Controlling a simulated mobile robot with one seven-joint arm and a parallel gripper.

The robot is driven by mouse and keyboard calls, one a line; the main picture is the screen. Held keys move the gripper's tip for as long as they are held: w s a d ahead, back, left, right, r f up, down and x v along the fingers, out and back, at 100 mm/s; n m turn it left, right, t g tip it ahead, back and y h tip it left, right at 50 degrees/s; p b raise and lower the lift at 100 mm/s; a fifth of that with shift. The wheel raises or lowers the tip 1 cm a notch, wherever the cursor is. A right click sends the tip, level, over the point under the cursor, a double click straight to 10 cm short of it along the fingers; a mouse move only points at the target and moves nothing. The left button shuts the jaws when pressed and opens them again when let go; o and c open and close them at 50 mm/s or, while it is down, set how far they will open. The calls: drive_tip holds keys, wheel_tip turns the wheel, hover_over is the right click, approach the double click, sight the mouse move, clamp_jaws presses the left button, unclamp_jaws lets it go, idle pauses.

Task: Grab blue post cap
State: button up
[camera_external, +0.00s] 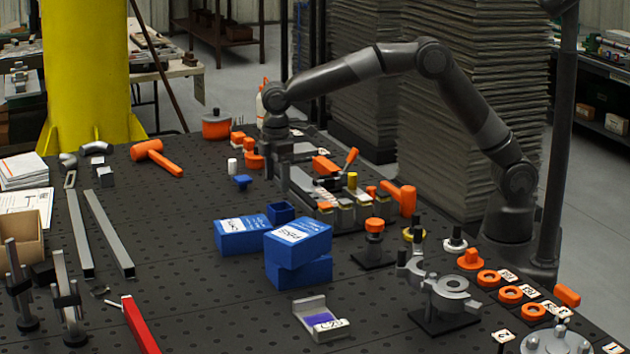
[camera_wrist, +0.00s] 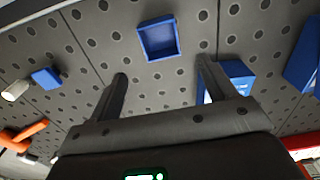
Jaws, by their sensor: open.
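Two small blue pieces could be the post cap; I cannot tell which by name. One is a square, hollow, open-topped blue piece (camera_external: 281,211), standing beside the blue boxes; in the wrist view it (camera_wrist: 158,40) lies beyond and between my fingertips. The other is a smaller blue cap-like piece (camera_external: 242,182), next to a white cylinder (camera_external: 232,166); it also shows at the left of the wrist view (camera_wrist: 45,77). My gripper (camera_wrist: 162,70) is open and empty, pointing down over the table. In the external view my gripper (camera_external: 286,168) is behind the square piece, partly lost against clutter.
Blue boxes (camera_external: 297,242) stand close to the square piece; they show at right in the wrist view (camera_wrist: 232,72).

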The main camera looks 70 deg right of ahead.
sight(282, 209)
wheel_tip(282, 209, down, 4)
drive_tip(key=shift+s+f, duration=0.1)
drive_tip(key=shift+f, duration=0.05)
drive_tip(key=f, duration=0.4)
drive_tip(key=shift+s+d+f, duration=0.15)
drive_tip(key=shift+s+d, duration=0.15)
drive_tip(key=shift+s, duration=0.1)
drive_tip(key=shift+f, duration=0.5)
drive_tip(key=c, duration=1.1)
